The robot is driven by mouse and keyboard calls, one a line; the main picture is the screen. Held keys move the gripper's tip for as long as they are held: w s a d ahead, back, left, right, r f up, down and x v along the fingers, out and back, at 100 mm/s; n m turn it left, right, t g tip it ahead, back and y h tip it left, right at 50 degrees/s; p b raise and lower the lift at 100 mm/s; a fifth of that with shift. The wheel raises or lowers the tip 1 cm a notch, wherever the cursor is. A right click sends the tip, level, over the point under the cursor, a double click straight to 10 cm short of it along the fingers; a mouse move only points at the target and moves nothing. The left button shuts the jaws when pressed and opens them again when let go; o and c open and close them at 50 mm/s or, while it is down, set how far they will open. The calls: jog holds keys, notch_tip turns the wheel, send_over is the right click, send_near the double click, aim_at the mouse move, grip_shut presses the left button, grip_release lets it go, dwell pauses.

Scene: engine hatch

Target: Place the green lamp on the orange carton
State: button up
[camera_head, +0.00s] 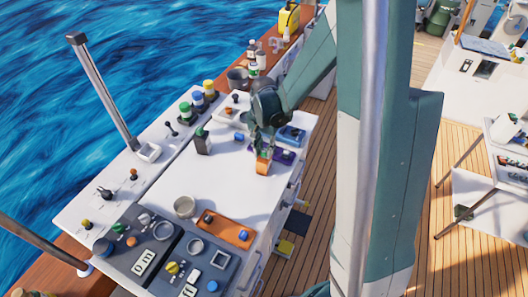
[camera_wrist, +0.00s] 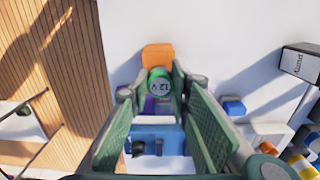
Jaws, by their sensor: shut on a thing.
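My gripper (camera_head: 263,145) is low over the white worktop, shut on the green lamp (camera_wrist: 160,84). In the wrist view the lamp is a small green cylinder with a pale end marked "12 V", between the tips of my gripper (camera_wrist: 158,92). The orange carton (camera_wrist: 157,56) shows just beyond the lamp, partly covered by it. In the head view the orange carton (camera_head: 263,167) sits right below my fingers, near the worktop's right edge. I cannot make out the lamp there, or tell whether it touches the carton.
A blue item (camera_head: 291,135) and a purple item (camera_head: 286,155) lie close beside my gripper. A grey cup (camera_head: 184,206) and an orange tray (camera_head: 222,230) are nearer the front. The worktop between them is clear.

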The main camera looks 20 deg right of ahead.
aim_at(264, 151)
jog(key=shift+f, duration=0.3)
jog(key=shift+f, duration=0.2)
jog(key=o, duration=0.8)
jog(key=shift+r, duration=0.25)
jog(key=shift+r, duration=5.95)
jog(key=shift+s+r, duration=0.1)
jog(key=shift+r, duration=0.05)
